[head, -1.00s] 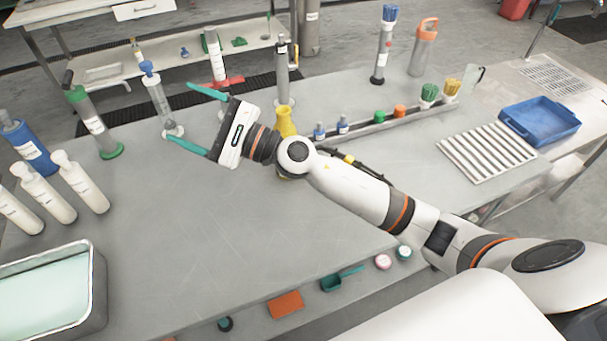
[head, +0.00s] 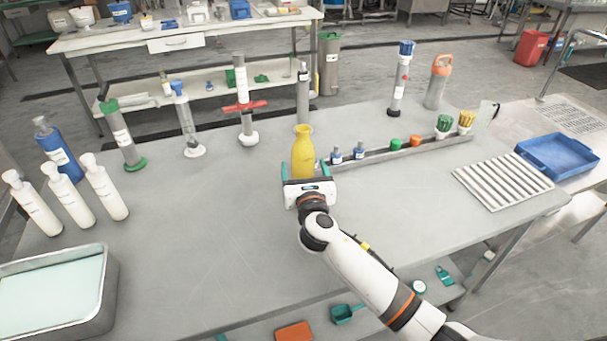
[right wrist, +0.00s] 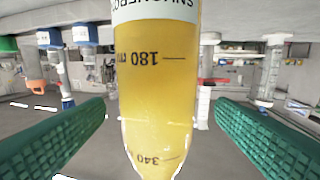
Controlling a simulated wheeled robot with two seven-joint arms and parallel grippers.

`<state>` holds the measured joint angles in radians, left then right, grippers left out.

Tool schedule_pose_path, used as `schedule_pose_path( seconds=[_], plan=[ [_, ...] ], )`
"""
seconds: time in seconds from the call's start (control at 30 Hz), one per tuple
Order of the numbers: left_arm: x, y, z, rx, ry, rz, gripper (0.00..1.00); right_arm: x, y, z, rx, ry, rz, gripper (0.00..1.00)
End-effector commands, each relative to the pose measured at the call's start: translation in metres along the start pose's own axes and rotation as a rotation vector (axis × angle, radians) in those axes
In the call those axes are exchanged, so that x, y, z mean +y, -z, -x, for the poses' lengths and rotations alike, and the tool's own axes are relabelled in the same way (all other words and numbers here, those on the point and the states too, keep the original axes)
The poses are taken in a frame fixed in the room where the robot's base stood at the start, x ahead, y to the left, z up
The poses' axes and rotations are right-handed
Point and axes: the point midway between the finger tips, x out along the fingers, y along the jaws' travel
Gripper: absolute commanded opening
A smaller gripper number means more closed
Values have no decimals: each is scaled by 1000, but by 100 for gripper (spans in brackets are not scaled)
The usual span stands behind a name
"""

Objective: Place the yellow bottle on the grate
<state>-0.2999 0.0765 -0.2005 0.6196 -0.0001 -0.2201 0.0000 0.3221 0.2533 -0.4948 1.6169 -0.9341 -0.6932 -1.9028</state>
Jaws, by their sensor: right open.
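The yellow bottle (head: 303,152) stands upright on the grey table near the middle of the head view. My right gripper (head: 306,172) is in front of it, with its teal fingers open to either side of the bottle's lower part. In the right wrist view the bottle (right wrist: 157,90) fills the middle between the two green fingers, with a visible gap on each side. Its printed marks appear upside down there. The grate (head: 502,182), a pale slatted rack, lies empty at the right end of the table. My left gripper is not in view.
A narrow rail (head: 385,151) with small bottles and brush cups runs right of the bottle. A blue tray (head: 556,156) sits beyond the grate. Several cylinders and white bottles (head: 105,187) stand left. A metal basin (head: 100,290) is front left. The table's middle is clear.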

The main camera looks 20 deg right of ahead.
Motion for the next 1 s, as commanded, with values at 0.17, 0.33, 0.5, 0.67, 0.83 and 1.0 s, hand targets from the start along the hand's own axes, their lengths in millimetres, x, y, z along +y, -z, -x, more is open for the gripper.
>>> schedule_pose_path(
  seconds=[0.17,0.33,0.5,0.67,0.83,1.0],
  plan=[
    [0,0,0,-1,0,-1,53,1,0,-16,1,-1,0,79],
    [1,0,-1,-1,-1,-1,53,2,-1,-42,2,0,0,79],
    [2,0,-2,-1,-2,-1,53,2,-2,-54,1,1,0,79],
    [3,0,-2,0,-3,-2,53,2,-2,-55,1,2,0,79],
    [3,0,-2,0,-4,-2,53,2,-2,-54,1,1,0,59],
    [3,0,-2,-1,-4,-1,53,2,-2,-54,1,1,1,31]
  ],
)
